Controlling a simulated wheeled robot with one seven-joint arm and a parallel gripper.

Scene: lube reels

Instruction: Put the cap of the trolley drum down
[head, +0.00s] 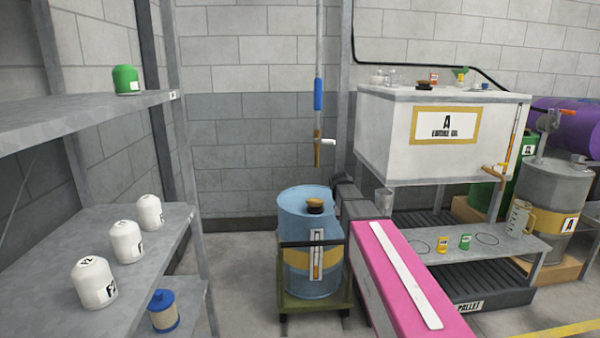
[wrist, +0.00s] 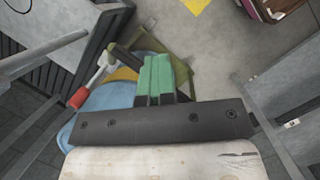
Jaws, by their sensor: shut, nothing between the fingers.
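The trolley drum (head: 308,235) is blue with a yellow band and stands upright on a green trolley (head: 315,307). A round dark and tan piece (head: 315,205), which looks like its cap, sits on the drum top. In the wrist view, the blue drum (wrist: 105,103) shows behind and left of my gripper (wrist: 157,65). Its green-padded fingers are together with nothing between them. My gripper is not clearly seen in the head view. I cannot make out the cap in the wrist view; the gripper hides part of the drum.
A pole (head: 318,60) with a blue sleeve hangs above the drum. A shelf rack (head: 60,235) at left holds several white canisters and a green one. A white tank (head: 400,145) and a low bench (head: 480,245) stand at right. Floor left of the trolley is clear.

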